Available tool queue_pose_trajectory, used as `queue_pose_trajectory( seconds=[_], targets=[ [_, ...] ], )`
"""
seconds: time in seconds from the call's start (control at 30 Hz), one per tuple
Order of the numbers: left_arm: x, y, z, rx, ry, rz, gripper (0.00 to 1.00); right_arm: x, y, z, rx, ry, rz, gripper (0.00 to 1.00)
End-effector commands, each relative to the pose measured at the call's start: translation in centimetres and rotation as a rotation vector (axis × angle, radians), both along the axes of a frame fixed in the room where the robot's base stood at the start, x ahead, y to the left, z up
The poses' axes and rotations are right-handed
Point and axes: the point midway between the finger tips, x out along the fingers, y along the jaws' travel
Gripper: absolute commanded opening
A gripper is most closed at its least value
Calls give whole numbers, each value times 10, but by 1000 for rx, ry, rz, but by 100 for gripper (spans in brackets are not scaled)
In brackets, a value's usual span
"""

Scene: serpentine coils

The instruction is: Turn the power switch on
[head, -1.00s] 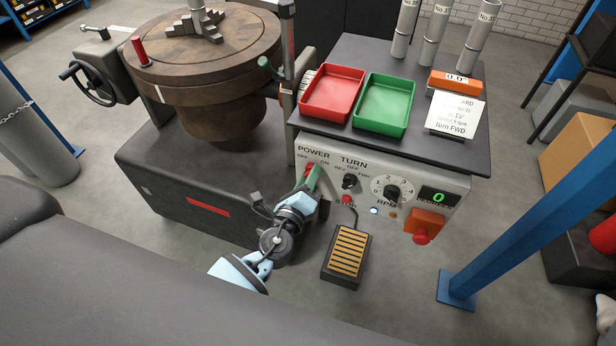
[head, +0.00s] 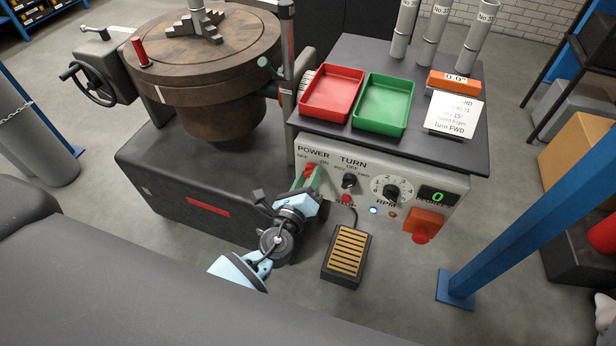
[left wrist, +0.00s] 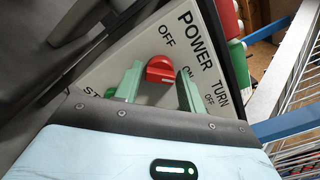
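The power switch is a red knob on the grey control panel (head: 440,180), below the POWER label with OFF and ON marks. In the left wrist view the red knob (left wrist: 160,69) sits between the two green fingers of my left gripper (left wrist: 157,80). The fingers are open, one on each side, with gaps to the knob. In the head view the left gripper (head: 308,182) partly covers the knob (head: 311,168). The knob's exact pointing direction is hard to tell. My right gripper is not in view.
The TURN knob (head: 349,181) and a red STOP button (head: 347,199) are close to the right. The RPM dial (head: 392,193), a display (head: 438,197) reading 0 and an orange emergency-stop box (head: 425,222) sit further right. A foot pedal (head: 347,255) lies below.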

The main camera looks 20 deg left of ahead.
Motion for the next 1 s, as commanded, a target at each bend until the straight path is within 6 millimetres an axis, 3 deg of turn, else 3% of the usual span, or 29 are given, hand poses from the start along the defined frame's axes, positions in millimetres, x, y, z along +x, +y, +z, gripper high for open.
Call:
queue_pose_trajectory(
  seconds=[0.1,0.47,0.8,1.0],
  targets=[
    [0,0,0,-1,0,0,53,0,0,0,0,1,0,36],
    [-7,1,-1,-3,1,1,53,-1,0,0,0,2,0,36],
    [-58,2,-2,-3,3,0,53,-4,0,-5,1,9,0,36],
    [-76,3,-1,-1,2,1,53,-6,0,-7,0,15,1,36]
  ],
)
